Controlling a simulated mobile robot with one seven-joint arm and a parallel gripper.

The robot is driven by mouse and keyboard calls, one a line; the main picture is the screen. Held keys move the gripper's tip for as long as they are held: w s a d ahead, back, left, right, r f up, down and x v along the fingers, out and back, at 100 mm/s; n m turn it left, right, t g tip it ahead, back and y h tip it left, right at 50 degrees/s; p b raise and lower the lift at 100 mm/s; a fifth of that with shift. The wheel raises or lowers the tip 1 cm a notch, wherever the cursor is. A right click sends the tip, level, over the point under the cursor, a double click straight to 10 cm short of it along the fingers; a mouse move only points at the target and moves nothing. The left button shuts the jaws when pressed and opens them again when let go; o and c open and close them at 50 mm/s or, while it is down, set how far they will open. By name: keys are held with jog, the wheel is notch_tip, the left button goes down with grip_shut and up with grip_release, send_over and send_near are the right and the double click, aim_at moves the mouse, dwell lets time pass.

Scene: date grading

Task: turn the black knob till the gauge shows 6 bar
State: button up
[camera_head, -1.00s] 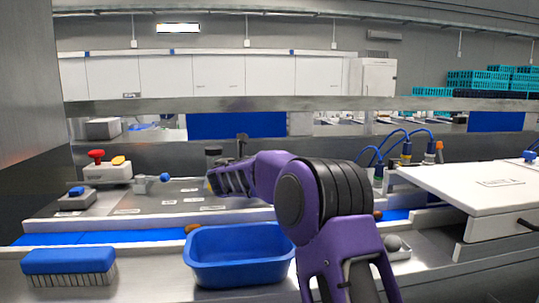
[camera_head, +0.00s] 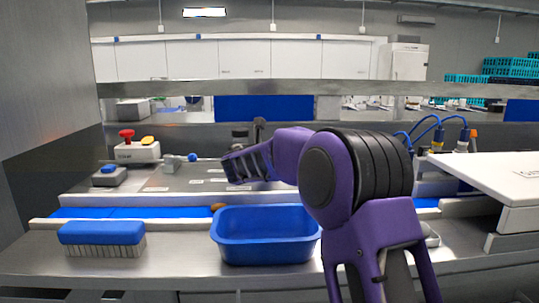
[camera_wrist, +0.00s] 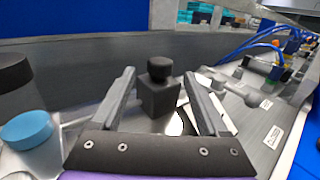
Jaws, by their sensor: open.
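In the wrist view a black block with a round black knob (camera_wrist: 158,68) on top stands upright between the two fingers of my gripper (camera_wrist: 159,78). The fingers are spread, with a visible gap on either side of the block, and hold nothing. In the head view my gripper (camera_head: 245,166) is low over the back of the steel bench, at the end of my purple arm. A dark-capped fitting (camera_head: 240,134) shows just behind it, partly hidden. No gauge face or needle can be read in either view.
A blue tub (camera_head: 265,248) and a blue brush (camera_head: 102,238) are on the bench front. Left of the gripper stands a box with a red button (camera_head: 127,135). In the wrist view a blue round cap (camera_wrist: 26,130) is close on the left, and blue hoses (camera_wrist: 255,45) run at right.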

jog(key=b+v, duration=0.1)
jog(key=v, duration=1.2)
jog(key=shift+d, duration=0.1)
